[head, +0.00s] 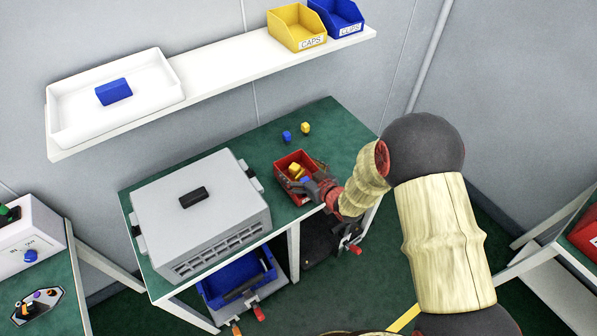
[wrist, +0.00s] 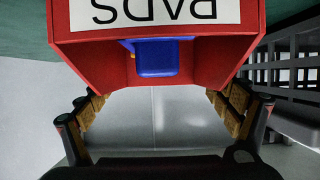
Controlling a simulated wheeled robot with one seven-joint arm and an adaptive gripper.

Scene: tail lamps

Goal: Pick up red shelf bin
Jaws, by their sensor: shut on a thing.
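The red shelf bin (head: 284,185) is at the green bench in the head view, right of the grey case, with yellow and blue pieces inside. In the wrist view the bin (wrist: 80,62) fills the top, with an upside-down white "PADS" label (wrist: 150,12) and a blue piece (wrist: 155,58) inside. My gripper (head: 318,190) is at the bin's near right side. In the wrist view its fingers (wrist: 160,105) stand left and right at the bin, shut on it. I cannot tell whether the bin's bottom touches the bench; the arm hides part of it.
The grey case (head: 200,215) stands close left of the bin on the green bench (head: 262,142). Above, a wall shelf (head: 235,80) holds a white tray (head: 72,112), a yellow bin (head: 297,27) and a blue bin (head: 337,17).

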